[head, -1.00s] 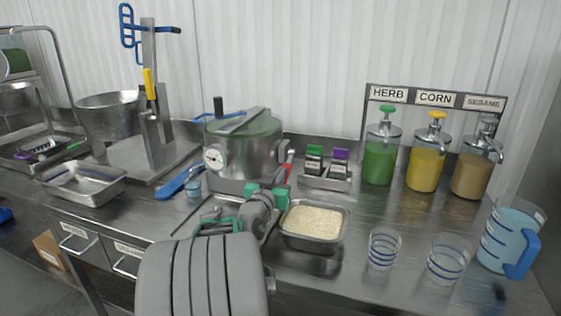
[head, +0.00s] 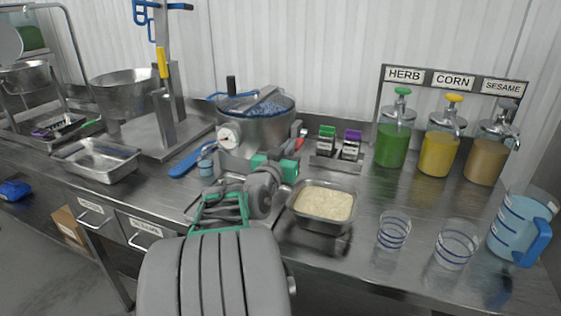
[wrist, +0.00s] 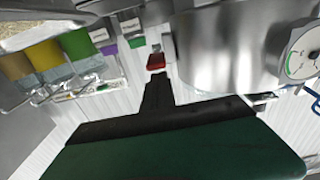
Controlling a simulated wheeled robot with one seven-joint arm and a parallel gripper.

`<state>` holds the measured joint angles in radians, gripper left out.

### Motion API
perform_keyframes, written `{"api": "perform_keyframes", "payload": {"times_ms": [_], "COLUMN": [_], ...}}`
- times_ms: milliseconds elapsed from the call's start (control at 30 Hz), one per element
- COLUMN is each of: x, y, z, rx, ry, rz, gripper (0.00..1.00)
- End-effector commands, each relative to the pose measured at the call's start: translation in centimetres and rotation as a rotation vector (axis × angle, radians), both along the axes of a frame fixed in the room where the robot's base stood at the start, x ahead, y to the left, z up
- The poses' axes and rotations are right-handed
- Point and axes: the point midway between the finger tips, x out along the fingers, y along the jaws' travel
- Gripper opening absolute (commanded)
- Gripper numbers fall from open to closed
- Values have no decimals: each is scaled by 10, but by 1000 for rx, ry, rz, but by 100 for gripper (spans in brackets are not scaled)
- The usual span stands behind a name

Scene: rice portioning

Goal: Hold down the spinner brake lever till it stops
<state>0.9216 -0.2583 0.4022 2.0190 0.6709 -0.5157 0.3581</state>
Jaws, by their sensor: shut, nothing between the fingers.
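The spinner is a round steel pot (head: 262,133) with a dial gauge on its front, in the middle of the bench. Its top shows a mottled blue-and-white surface; I cannot tell whether it turns. A red-tipped lever (head: 301,134) sits at its right side. In the wrist view the red tip (wrist: 156,62) is just beyond my fingertips, beside the steel pot wall (wrist: 225,48). My gripper (head: 277,167) is shut and empty, low in front of the spinner's right side. Its dark fingers (wrist: 157,92) show in the wrist view; contact with the lever cannot be told.
A rice tray (head: 322,206) stands right of my arm. A small rack with green and purple packs (head: 338,142) is close to the lever. Dispensers (head: 438,152), glasses (head: 394,231) and a blue-handled jug (head: 522,230) fill the right. A steel tray (head: 95,160) lies left.

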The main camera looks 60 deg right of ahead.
Motion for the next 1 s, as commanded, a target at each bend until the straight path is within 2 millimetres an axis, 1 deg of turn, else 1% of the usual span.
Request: {"api": "perform_keyframes", "payload": {"times_ms": [33, 200, 300, 400, 533, 867, 967, 1000], "x": [1, -2, -3, -5, -6, -6, 5, 19], "y": [15, 55, 73, 84, 89, 88, 94, 101], "z": [-11, -17, -20, -21, -21, -20, -22, -25], "rx": [6, 4, 4, 4, 4, 5, 46, 90], "ry": [5, 4, 3, 4, 3, 3, 5, 8], "rz": [7, 8, 7, 4, 2, 2, 29, 61], "gripper": [0, 0, 0, 0, 0, 0, 0, 0]}}
